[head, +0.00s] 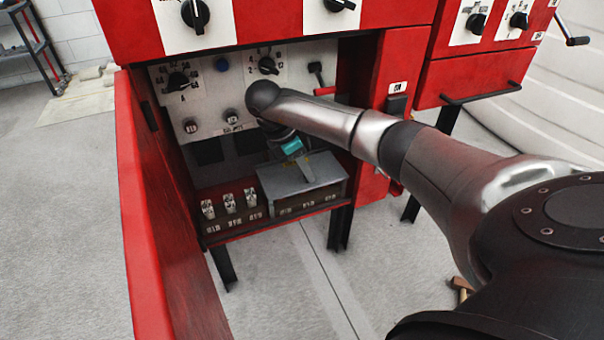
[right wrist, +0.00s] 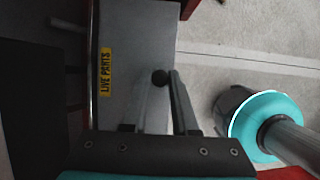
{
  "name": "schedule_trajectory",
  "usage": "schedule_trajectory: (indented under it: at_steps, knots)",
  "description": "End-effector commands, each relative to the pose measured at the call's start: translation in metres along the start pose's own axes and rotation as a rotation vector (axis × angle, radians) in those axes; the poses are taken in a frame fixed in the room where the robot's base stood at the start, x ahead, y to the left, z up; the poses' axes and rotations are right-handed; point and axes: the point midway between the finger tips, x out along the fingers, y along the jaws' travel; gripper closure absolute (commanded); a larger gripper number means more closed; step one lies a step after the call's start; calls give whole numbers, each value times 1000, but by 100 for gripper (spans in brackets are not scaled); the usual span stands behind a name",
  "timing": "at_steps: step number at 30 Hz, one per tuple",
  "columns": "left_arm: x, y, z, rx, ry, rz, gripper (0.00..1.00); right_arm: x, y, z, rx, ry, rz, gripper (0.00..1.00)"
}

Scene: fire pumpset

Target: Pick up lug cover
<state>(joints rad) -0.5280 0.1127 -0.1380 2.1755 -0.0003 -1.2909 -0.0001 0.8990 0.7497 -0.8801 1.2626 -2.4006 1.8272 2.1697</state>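The lug cover (head: 284,188) is a grey metal box-like cover on the low red shelf inside the cabinet. In the right wrist view its grey face (right wrist: 122,62) carries a yellow "LIVE PARTS" label (right wrist: 105,72). A dark round knob (right wrist: 160,76) shows on it. My right gripper (right wrist: 161,90) has its fingers apart, one on each side of the knob. Any contact with the knob is too small to tell. In the head view the wrist's teal part is just above the cover and the fingertips are hard to make out. My left gripper is not in view.
Three small labelled lugs (head: 230,202) stand left of the cover on the shelf. A red side panel (head: 150,200) bounds the left. A panel with dials (head: 178,81) is behind, and a red post (head: 398,75) is on the right.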

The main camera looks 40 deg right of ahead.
Motion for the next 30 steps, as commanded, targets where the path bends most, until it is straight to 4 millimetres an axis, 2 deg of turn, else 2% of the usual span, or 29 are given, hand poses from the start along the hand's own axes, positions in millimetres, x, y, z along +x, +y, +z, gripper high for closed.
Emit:
schedule_trajectory:
  at_steps: [1,6,30]
  knots:
    - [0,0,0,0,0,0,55,0,0,0,0,0,0,83]
    - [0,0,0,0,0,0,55,0,0,0,0,0,0,100]
    - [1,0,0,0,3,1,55,-5,-2,2,0,0,1,100]
